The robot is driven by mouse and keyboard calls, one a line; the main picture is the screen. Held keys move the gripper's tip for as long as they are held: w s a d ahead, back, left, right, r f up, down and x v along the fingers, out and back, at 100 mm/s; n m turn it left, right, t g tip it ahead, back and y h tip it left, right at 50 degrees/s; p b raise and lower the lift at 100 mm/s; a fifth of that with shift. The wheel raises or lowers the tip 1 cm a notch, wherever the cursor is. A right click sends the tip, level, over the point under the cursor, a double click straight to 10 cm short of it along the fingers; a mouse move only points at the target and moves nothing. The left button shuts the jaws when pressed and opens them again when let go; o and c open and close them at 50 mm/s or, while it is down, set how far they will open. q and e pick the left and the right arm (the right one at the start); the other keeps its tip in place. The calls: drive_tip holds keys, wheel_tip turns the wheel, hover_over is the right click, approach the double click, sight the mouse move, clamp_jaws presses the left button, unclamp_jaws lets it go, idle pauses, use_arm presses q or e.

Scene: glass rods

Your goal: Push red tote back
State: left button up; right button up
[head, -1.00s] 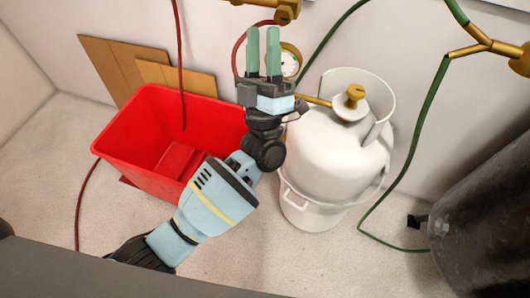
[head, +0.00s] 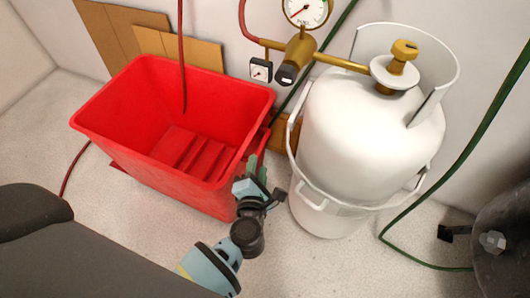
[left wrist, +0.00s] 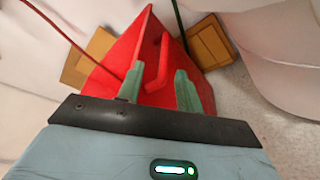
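The red tote (head: 150,160) stands on the floor at the left in the head view, near the back wall. It is open at the top and looks empty inside. My left gripper (head: 256,165) is low at the tote's right end, fingers pointing toward the wall. In the left wrist view, its two green fingers (left wrist: 158,90) are apart. The tote's red end and handle (left wrist: 158,70) show between and beyond them. I cannot tell whether the fingers touch the tote. My right gripper is not in view.
A white gas cylinder (head: 365,130) in a white bucket (head: 325,215) stands close right of my left gripper. Cardboard (head: 125,25) leans on the wall behind the tote. A red hose (head: 181,60) hangs over the tote. A green hose (head: 425,264) lies at right.

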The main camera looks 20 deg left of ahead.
sight(260, 151)
use_arm(q)
drive_tip(key=b+x, duration=0.1)
drive_tip(key=x, duration=0.4)
drive_tip(key=f+b+x, duration=0.1)
drive_tip(key=x, duration=0.2)
drive_tip(key=shift+s+f+b, duration=0.1)
drive_tip(key=shift+b, duration=0.25)
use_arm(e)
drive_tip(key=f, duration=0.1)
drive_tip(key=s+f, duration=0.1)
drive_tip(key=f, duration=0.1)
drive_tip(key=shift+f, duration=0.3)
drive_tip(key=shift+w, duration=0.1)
use_arm(q)
clamp_jaws()
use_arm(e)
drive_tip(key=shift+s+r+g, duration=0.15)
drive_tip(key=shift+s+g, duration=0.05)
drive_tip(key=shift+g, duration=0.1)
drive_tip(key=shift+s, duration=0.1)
